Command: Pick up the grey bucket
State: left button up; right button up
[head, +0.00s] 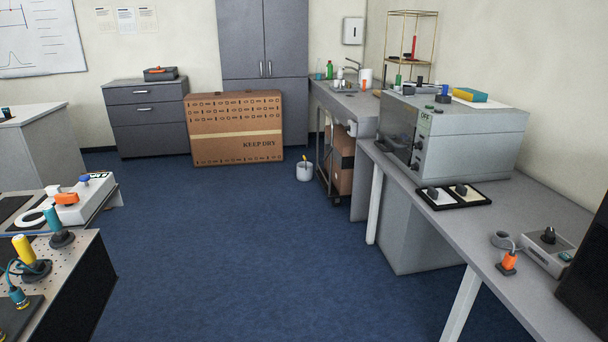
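A small light grey bucket (304,172) stands upright on the blue carpet in the head view, a little above the middle of the picture. A thin dark and yellow item sticks out of its top. It stands between the large cardboard box and the sink bench, apart from my arms. Neither of my grippers shows in this view.
Blue carpet (240,240) lies clear up to the bucket. A cardboard box (233,128) stands behind left. The sink bench (348,103) is at its right. A long grey table (440,215) lines the right; a perforated test table (80,255) stands at left.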

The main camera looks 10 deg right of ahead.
aim_at(304, 169)
jog(key=i+z, duration=0.1)
jog(key=i, duration=6.2)
jog(key=i+z, duration=0.1)
jog(key=i, duration=0.45)
jog(key=i+j+z, duration=0.15)
jog(key=i, duration=0.35)
jog(key=i+j+z, duration=0.1)
jog(key=i, duration=0.45)
jog(key=i+j+z, duration=0.15)
jog(key=i, duration=0.35)
jog(key=j, duration=0.1)
